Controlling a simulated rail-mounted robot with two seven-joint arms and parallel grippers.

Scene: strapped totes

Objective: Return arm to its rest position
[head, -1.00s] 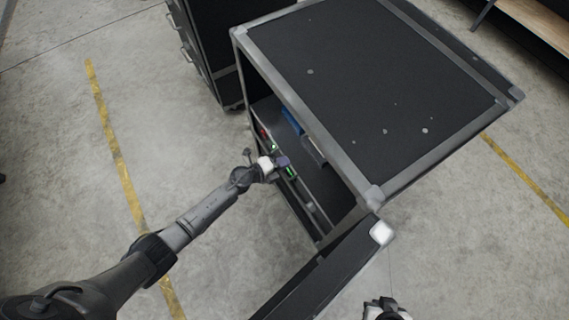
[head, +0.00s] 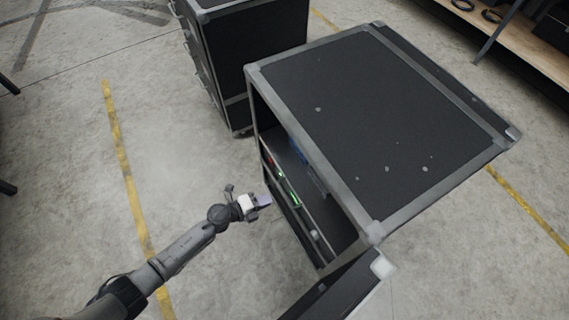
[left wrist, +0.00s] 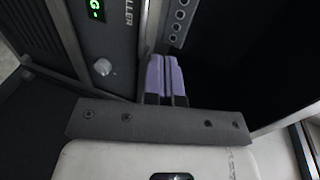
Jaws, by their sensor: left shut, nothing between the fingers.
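My left gripper (head: 263,201) is just outside the open front of a black case with grey metal edges (head: 385,120). It is apart from the case in the head view. Its purple fingers are together and empty, and they also show in the left wrist view (left wrist: 166,76). In the left wrist view a dark panel with a round knob (left wrist: 103,67) and a green display (left wrist: 95,9) is ahead of the fingers on the left. My right gripper does not show.
The case's open door (head: 345,290) juts out at the lower middle. A black drawer cabinet (head: 255,50) stands behind on the left. A wooden shelf (head: 535,45) is at the top right. The concrete floor to the left is clear, with a yellow line (head: 125,170).

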